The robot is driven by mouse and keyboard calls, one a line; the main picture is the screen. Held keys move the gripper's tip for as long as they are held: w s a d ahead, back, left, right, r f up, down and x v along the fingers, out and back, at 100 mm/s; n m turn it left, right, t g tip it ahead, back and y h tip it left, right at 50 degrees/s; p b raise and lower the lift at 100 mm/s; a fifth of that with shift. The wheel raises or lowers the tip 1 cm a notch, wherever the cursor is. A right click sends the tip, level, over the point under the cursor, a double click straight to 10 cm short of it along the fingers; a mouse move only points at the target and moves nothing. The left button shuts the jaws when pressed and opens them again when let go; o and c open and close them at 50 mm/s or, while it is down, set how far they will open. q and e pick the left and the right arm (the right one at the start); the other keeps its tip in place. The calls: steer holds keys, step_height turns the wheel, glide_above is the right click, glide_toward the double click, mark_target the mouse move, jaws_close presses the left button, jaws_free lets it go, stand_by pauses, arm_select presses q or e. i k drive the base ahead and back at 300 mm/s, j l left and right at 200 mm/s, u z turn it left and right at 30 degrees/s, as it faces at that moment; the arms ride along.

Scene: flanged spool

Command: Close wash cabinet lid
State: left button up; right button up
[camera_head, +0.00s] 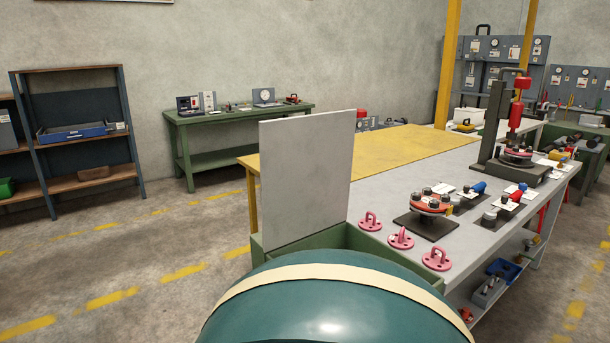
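A flat light-grey panel (305,180), which looks like the wash cabinet lid, stands nearly upright on the left end of the workbench. Its lower edge meets a green box-like body (370,247), which looks like the wash cabinet. A large glossy teal rounded form with a cream band fills the bottom centre and hides the front of the cabinet. I cannot tell if that form is part of me. Neither of my grippers is in view.
The grey workbench (455,215) carries pink handled pieces (401,239), a red flanged part (430,204) on a dark plate, and a press stand (492,130). A yellow top (385,150) lies behind. A shelf rack (75,135) stands left; floor between is clear.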

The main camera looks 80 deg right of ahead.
mark_target(306, 161)
steer(key=i+l+z, duration=0.15)
steer(key=i+z, duration=0.65)
steer(key=i+j+z, duration=0.1)
steer(key=i+z, duration=1)
steer(key=z, duration=0.2)
steer(key=i+j+z, duration=0.25)
steer(key=z, duration=0.2)
steer(key=i+z, duration=0.15)
steer(key=z, duration=0.25)
steer(key=i+j+z, duration=0.1)
steer(key=z, duration=0.3)
steer(key=i+j+z, duration=0.15)
steer(key=z, duration=0.25)
steer(key=i+j+z, duration=0.2)
steer(key=z, duration=0.2)
steer(key=i+j+z, duration=0.2)
steer(key=z, duration=0.2)
steer(key=i+j+z, duration=0.2)
steer(key=z, duration=0.2)
steer(key=j, duration=0.1)
